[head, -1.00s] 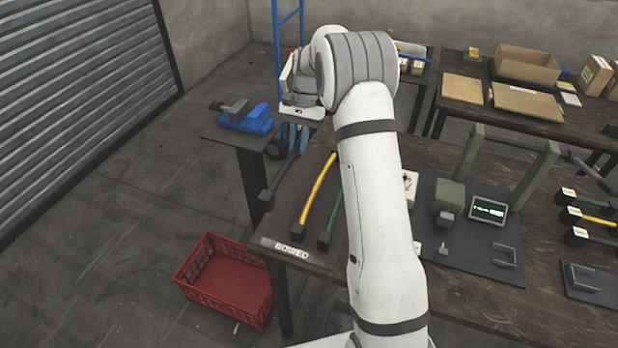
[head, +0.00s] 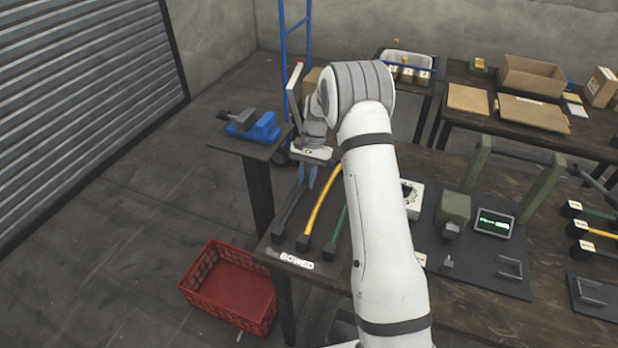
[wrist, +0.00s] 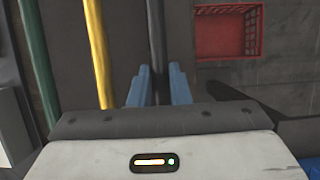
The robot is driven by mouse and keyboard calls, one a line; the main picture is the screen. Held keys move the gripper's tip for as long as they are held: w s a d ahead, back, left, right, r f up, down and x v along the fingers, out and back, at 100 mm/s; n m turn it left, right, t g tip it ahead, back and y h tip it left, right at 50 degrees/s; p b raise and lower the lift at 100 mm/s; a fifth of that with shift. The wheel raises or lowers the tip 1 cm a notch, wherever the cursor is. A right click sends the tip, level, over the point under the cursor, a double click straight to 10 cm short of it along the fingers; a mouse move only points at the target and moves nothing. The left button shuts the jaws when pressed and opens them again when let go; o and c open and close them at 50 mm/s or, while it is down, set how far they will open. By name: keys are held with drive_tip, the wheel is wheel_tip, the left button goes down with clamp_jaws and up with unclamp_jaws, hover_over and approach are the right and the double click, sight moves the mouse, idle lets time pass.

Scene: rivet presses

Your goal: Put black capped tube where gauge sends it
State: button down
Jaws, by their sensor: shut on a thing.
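The black capped tube (head: 291,209) lies over the left part of the dark tray labelled BOWED (head: 266,254), left of a yellow tube (head: 319,207) and a green tube (head: 337,231). My gripper (head: 307,182) is above it; in the wrist view its blue fingers (wrist: 155,88) are shut on the black tube (wrist: 156,35). I cannot tell whether the tube rests fully on the tray. The gauge (head: 453,212) stands on a dark plate, with a lit green display (head: 495,222) too small to read.
A red crate (head: 228,290) is on the floor left of the bench. A blue vise (head: 253,126) stands on a small table behind. Several capped tubes (head: 580,228) lie at the right. My arm hides part of the bench.

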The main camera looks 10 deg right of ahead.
drive_tip(key=shift+f, duration=0.15)
drive_tip(key=c, duration=1.3)
unclamp_jaws()
drive_tip(key=shift+c, duration=0.2)
drive_tip(key=v, duration=1.2)
drive_tip(key=s+r+n+t, duration=0.1)
drive_tip(key=s+r, duration=0.4)
drive_tip(key=r, duration=0.2)
drive_tip(key=s+a+r+n+t+h, duration=0.2)
drive_tip(key=s+r, duration=0.3)
drive_tip(key=s, duration=0.7)
drive_tip(key=s+f+n+t, duration=0.3)
drive_tip(key=s, duration=1.6)
drive_tip(key=shift+d+n+b, duration=0.3)
drive_tip(key=shift+n+b, duration=0.1)
drive_tip(key=shift+b, duration=0.05)
